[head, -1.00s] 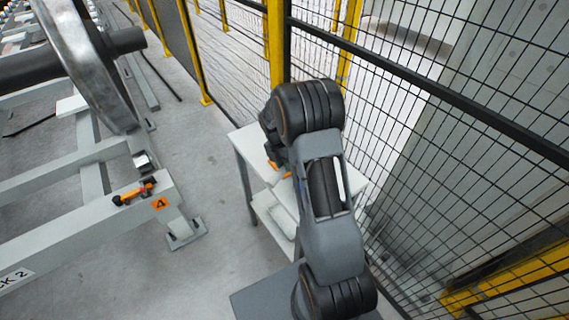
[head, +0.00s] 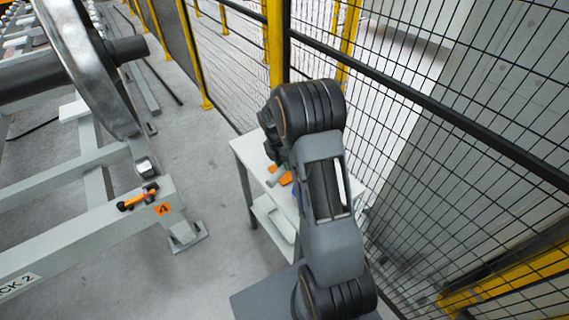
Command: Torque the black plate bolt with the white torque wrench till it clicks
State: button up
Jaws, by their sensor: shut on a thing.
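My arm bends over a small white table (head: 247,153), and its dark wrist parts lie behind the big elbow joint. The jaws are hidden behind my own arm, so I cannot see what they hold. No white torque wrench can be made out. On the table lie small orange pieces (head: 286,179) and a grey-green piece (head: 273,179), partly covered by my arm; what they are is too small to tell. An orange and black item (head: 138,198) sits on the grey rack beam (head: 70,238) at the left. No black plate bolt can be told apart.
A large steel wheel (head: 93,75) on a dark axle (head: 35,77) rests above the grey rack at the left. A black mesh fence (head: 440,120) with yellow posts (head: 275,45) runs behind and right of the table. Bare floor (head: 205,175) lies between rack and table.

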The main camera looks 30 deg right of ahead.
jog(key=shift+r, duration=0.1)
jog(key=shift+r+p, duration=1.6)
jog(key=shift+r, duration=0.85)
